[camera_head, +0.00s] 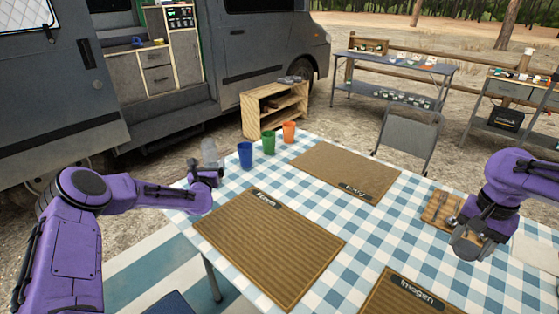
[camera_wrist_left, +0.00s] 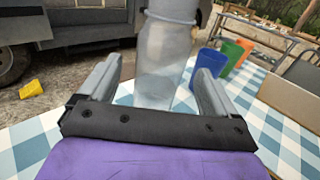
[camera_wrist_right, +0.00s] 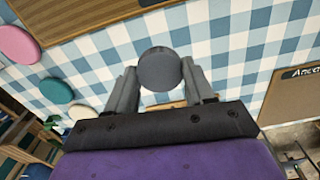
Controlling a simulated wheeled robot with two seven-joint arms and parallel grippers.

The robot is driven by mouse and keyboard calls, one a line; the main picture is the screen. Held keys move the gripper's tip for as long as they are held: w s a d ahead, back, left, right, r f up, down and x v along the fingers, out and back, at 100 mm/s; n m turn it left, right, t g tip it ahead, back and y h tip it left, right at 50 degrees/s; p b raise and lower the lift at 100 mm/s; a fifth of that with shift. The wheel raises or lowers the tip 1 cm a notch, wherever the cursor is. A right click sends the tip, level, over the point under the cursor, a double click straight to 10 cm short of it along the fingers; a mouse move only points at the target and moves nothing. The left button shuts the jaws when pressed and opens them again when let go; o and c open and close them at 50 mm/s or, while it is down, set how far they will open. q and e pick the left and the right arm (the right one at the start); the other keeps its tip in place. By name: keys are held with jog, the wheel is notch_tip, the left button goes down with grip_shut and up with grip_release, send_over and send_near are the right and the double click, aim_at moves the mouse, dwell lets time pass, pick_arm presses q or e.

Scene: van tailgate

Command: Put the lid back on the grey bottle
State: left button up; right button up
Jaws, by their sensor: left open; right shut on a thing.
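The grey bottle (camera_head: 209,152) stands upright at the table's far left edge. In the left wrist view the translucent bottle (camera_wrist_left: 163,60) stands between the spread fingers of my left gripper (camera_head: 207,174); its top is cut off there. That gripper is open, and contact with the bottle cannot be told. My right gripper (camera_head: 468,238) is over the right side of the table. It is shut on a round grey lid (camera_wrist_right: 160,69), which sits between its fingertips in the right wrist view.
Blue (camera_head: 245,155), green (camera_head: 268,142) and orange (camera_head: 289,131) cups stand right of the bottle. Brown placemats (camera_head: 268,245) lie on the checked tablecloth. A wooden board (camera_head: 437,209) with utensils is near my right gripper. Pink (camera_wrist_right: 18,45) and green (camera_wrist_right: 56,91) discs show in the right wrist view.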

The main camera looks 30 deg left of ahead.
pick_arm(q)
jog(key=shift+w+a, duration=0.1)
jog(key=x, duration=0.5)
jog(key=shift+w, duration=0.2)
pick_arm(e)
jog(key=shift+f, duration=0.2)
jog(key=shift+r, duration=0.1)
pick_arm(q)
jog(key=c, duration=1.2)
jog(key=shift+r, duration=0.15)
jog(key=shift+c, duration=0.2)
